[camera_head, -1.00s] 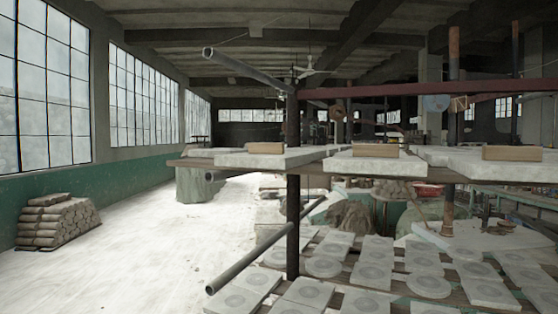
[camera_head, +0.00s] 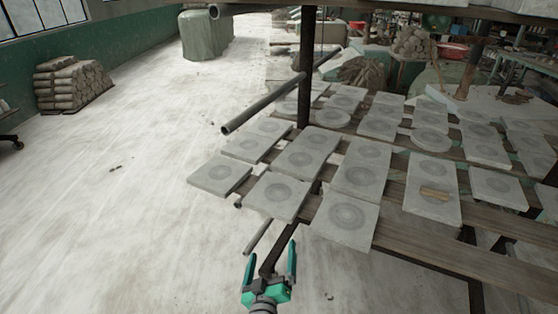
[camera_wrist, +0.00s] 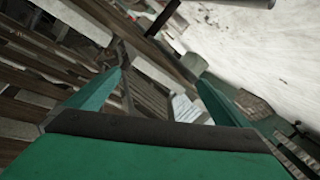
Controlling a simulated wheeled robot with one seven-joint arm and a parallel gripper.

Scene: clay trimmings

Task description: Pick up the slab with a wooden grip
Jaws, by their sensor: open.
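A pale grey slab (camera_head: 420,206) with a small light-brown wooden grip (camera_head: 435,194) lies flat on the plank rack, right of centre in the head view. Its round mark is partly visible. My gripper (camera_head: 271,252) is open and empty at the bottom of the head view, left of and nearer than the slab, beyond the rack's front left edge. In the wrist view my green fingers (camera_wrist: 158,80) are apart with nothing between them. I cannot pick out the slab there.
Several grey slabs with round marks (camera_head: 345,214) surround it on the planks (camera_head: 455,246). An upper shelf crosses the top right. Open floor (camera_head: 130,200) lies left.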

